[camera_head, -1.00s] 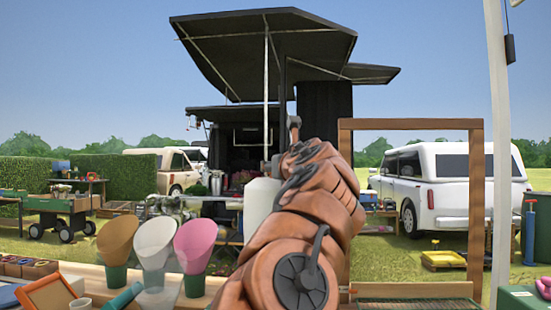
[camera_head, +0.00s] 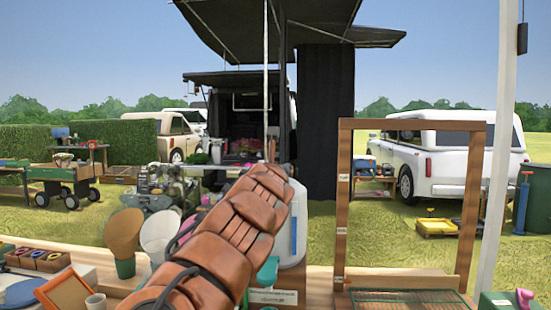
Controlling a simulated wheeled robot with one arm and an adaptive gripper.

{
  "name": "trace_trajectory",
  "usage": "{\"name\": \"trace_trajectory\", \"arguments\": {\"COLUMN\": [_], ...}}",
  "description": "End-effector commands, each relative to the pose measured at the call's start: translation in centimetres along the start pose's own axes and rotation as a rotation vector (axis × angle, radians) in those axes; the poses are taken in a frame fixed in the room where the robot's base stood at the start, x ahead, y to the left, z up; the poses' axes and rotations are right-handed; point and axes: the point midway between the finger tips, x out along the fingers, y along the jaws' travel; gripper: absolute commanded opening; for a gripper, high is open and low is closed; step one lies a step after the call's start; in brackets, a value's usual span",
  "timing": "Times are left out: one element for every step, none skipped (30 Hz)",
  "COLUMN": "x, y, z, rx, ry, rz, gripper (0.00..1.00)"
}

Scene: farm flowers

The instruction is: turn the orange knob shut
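I cannot make out an orange knob. A pinkish-red knob (camera_head: 524,297) sits on a green box (camera_head: 497,300) at the lower right edge. A white container (camera_head: 297,215) with a blue strip stands on a wooden block (camera_head: 275,299) right of centre, with a teal part (camera_head: 267,270) low on its front. My brown padded arm crosses in front of it from the lower left and hides part of it. My gripper does not show; the arm's far end is near the container's top, and I cannot tell whether it touches.
A wooden frame (camera_head: 345,200) stands on the counter right of the container, with a green wire rack (camera_head: 410,298) at its foot. Flower cones (camera_head: 124,232) stand left of my arm. An orange-framed tray (camera_head: 67,297) and a cup (camera_head: 96,302) lie at lower left. A white post (camera_head: 500,180) rises at right.

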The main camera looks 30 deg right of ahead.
Motion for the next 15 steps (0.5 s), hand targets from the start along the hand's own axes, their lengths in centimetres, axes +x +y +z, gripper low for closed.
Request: {"name": "trace_trajectory", "arguments": {"x": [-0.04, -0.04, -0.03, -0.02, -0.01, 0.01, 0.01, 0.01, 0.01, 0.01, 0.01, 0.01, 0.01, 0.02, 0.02], "y": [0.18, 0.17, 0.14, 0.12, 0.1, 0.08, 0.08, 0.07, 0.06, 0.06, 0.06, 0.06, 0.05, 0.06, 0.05], "z": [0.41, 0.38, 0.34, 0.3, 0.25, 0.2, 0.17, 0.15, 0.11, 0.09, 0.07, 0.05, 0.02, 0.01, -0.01], "rx": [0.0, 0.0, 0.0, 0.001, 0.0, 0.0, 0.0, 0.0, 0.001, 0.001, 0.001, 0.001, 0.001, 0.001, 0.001], "ry": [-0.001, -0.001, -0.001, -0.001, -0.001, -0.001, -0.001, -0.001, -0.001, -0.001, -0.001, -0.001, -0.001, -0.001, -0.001], "rz": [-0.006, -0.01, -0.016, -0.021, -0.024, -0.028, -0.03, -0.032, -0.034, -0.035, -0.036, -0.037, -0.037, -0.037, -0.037], "gripper": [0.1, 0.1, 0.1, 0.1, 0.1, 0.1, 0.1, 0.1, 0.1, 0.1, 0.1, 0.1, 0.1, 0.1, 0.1]}}
